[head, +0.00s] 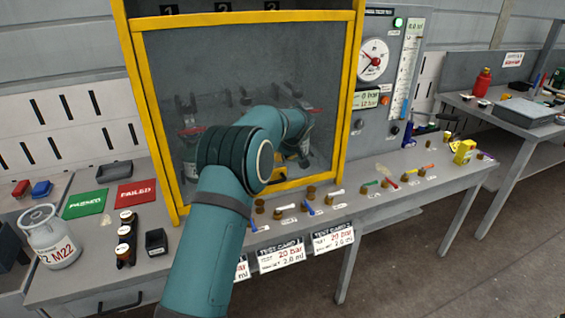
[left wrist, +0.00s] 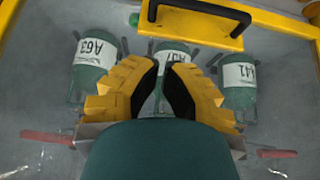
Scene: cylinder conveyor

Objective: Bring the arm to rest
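My left arm (head: 212,235) rises from the bottom of the head view and bends toward the closed, yellow-framed clear door (head: 190,85) of the test cabinet. My left gripper (left wrist: 162,72) shows in the left wrist view, yellow with black pads. A narrow gap lies between its fingertips and nothing is held. The yellow door handle (left wrist: 198,18) is just beyond the fingertips, apart from them. In the head view my arm mostly hides the gripper. Green cylinders marked A63 (left wrist: 92,72) and 41 (left wrist: 240,78), with another between them, are behind the door. My right gripper is out of view.
On the bench are a white M22 cylinder (head: 48,238), a green PASSED mat (head: 85,203), a red FAILED mat (head: 137,193) and several brass fittings (head: 278,213) along the front. A gauge panel (head: 373,60) stands right of the cabinet. A second bench (head: 500,112) is farther right.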

